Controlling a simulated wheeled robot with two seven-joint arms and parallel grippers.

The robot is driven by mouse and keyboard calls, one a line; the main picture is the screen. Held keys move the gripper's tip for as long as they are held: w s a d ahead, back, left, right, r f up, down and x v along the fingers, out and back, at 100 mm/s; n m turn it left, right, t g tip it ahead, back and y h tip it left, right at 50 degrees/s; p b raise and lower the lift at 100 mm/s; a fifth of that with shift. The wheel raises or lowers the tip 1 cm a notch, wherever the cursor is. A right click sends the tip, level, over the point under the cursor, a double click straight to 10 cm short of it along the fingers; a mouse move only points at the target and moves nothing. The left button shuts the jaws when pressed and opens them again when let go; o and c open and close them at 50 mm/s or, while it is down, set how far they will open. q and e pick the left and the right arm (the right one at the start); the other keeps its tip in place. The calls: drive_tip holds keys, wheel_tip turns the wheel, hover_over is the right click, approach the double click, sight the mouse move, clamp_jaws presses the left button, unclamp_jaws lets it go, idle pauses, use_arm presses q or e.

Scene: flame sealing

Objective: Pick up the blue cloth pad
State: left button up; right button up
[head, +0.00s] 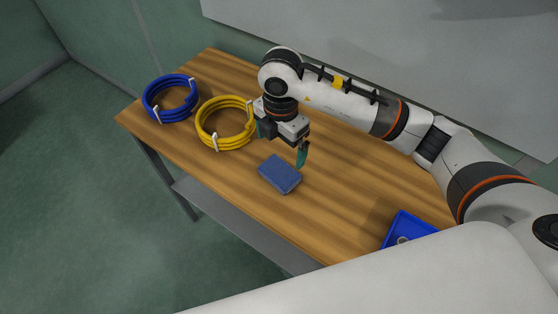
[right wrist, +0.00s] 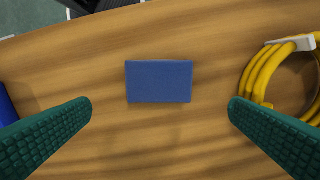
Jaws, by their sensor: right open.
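The blue cloth pad (head: 280,174) lies flat on the wooden table near its front edge. It also shows whole in the middle of the right wrist view (right wrist: 159,82). My right gripper (head: 281,146) is above the table, just behind the pad in the head view. Its green fingers are wide open and empty in the right wrist view (right wrist: 160,108), one to each side of the pad and apart from it. My left gripper is not in view.
A yellow coil (head: 226,124) lies left of the right gripper, with a blue coil (head: 171,98) farther left. A blue tray (head: 405,230) sits at the right, partly hidden by my arm. The table (head: 335,195) is clear around the pad.

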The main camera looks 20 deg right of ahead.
sight(279, 171)
drive_tip(key=f, duration=0.3)
drive_tip(key=shift+s+a+f+p, duration=0.1)
drive_tip(key=shift+s+f+p, duration=0.15)
drive_tip(key=shift+s+p, duration=0.15)
drive_tip(key=shift+w+f, duration=0.15)
drive_tip(key=shift+f, duration=0.15)
drive_tip(key=shift+w+f, duration=0.1)
drive_tip(key=shift+f, duration=0.25)
wheel_tip(279, 171, down, 4)
drive_tip(key=shift+a+r+p, duration=0.15)
drive_tip(key=shift+r+p, duration=0.1)
drive_tip(key=shift+p, duration=0.65)
drive_tip(key=shift+f, duration=0.5)
drive_tip(key=shift+c, duration=0.2)
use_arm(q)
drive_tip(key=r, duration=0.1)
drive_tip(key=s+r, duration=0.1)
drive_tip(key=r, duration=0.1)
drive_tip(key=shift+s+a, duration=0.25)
use_arm(e)
drive_tip(key=c, duration=0.7)
drive_tip(key=shift+o, duration=0.2)
